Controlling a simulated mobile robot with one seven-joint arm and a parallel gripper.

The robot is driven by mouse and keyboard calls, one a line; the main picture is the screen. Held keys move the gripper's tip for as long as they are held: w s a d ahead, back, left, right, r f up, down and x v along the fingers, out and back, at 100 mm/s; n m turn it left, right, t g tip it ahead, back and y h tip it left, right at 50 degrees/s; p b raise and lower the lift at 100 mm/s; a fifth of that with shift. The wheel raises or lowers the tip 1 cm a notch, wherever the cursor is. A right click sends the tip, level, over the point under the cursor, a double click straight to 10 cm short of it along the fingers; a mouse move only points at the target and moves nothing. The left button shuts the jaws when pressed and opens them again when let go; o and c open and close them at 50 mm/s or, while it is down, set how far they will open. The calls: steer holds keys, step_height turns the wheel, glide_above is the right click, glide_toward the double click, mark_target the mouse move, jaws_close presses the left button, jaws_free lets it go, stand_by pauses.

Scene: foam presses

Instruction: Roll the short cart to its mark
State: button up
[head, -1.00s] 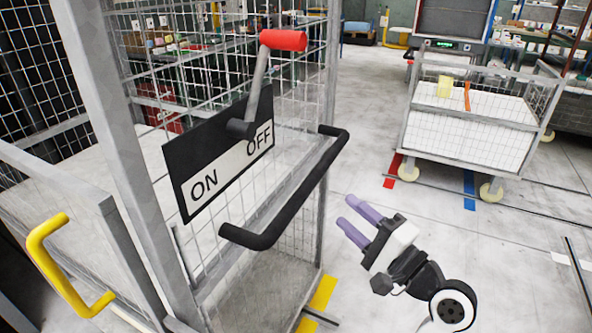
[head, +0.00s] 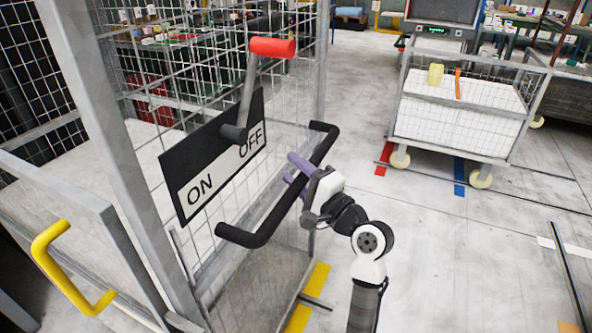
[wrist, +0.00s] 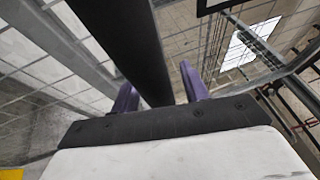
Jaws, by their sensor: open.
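A low wheeled mesh cart (head: 462,108) with white sides stands at the back right, beside red (head: 380,170) and blue (head: 459,178) floor marks. A tall mesh-sided frame (head: 300,60) stands close in front of me with a black bar handle (head: 262,228). My gripper (head: 294,170) is open at this handle, its purple fingers near the handle's upper part. In the wrist view the handle (wrist: 128,45) runs between the two fingers (wrist: 158,95). I cannot tell whether either finger touches it. A yellow mark (head: 306,300) lies on the floor by the frame's base.
An ON/OFF plate (head: 215,160) with a red-tipped lever (head: 272,47) sits above the handle. A low grey panel with a yellow handle (head: 62,270) is at the left. Thin rails (head: 568,270) lie on the floor at right. Open floor lies between frame and cart.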

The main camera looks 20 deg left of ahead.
jaws_close()
stand_by(0.4)
